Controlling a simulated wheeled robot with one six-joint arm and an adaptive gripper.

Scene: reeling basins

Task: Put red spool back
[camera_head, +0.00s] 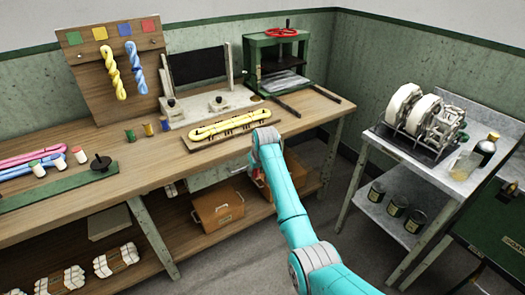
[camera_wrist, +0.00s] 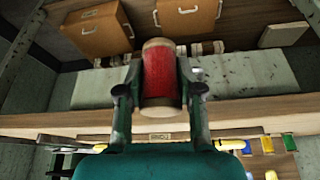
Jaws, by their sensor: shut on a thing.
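In the wrist view my gripper (camera_wrist: 160,92) is shut on the red spool (camera_wrist: 161,75), with one finger on each side of its red winding. The spool has pale wooden ends and is held clear of the workbench edge (camera_wrist: 65,120). In the head view my gripper (camera_head: 259,179) is mostly hidden by my arm, in front of the bench's front edge; a small bit of red shows there. A green spool (camera_head: 130,136), a yellow spool (camera_head: 148,129) and a blue spool (camera_head: 165,124) stand in a row on the workbench (camera_head: 215,157).
A tray with a yellow skein (camera_head: 230,128) lies near the bench's front edge. A board with colored squares (camera_head: 112,65) and a green press (camera_head: 275,62) stand behind. Brown boxes (camera_head: 218,206) sit below the bench. A metal cart (camera_head: 440,160) stands at right.

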